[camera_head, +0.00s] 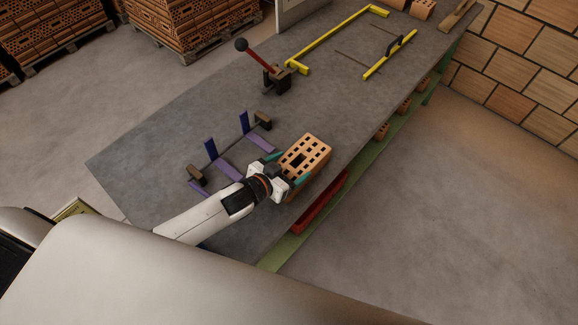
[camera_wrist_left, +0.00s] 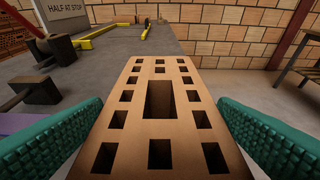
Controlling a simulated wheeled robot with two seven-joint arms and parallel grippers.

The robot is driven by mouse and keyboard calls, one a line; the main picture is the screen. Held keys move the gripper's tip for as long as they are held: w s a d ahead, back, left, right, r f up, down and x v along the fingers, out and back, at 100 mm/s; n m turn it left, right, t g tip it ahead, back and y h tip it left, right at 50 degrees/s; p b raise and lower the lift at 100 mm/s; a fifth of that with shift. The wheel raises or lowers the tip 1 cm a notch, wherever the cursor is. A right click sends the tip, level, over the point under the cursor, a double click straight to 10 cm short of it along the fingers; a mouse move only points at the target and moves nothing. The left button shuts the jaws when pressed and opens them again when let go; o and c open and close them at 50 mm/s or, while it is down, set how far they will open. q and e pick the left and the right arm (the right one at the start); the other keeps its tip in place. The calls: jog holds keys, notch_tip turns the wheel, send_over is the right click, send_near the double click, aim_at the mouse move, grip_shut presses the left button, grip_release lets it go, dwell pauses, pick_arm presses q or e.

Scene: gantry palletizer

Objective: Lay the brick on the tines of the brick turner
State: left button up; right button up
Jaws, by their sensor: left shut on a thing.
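The orange brick (camera_head: 306,154) with rows of holes is at the right edge of the grey table in the head view. My left gripper (camera_head: 285,170) is shut on it, with teal fingers on both sides. In the left wrist view the brick (camera_wrist_left: 160,110) fills the middle between the two teal pads. Whether it touches the table is hard to tell. The brick turner (camera_head: 231,146) stands to the left of the brick, with purple tines and uprights on a dark bar between brown end blocks. The tines hold nothing. My right gripper is not in view.
A lever with a red handle (camera_head: 259,61) stands on the table (camera_head: 150,160) behind the turner. A yellow frame (camera_head: 330,42) lies farther back. A red tray (camera_head: 320,203) and several bricks sit on the green shelf below. The table's front-left area is clear.

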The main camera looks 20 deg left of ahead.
pick_arm(q)
jog(key=shift+w, duration=0.1)
jog(key=o, duration=1.7)
jog(key=shift+f, duration=0.15)
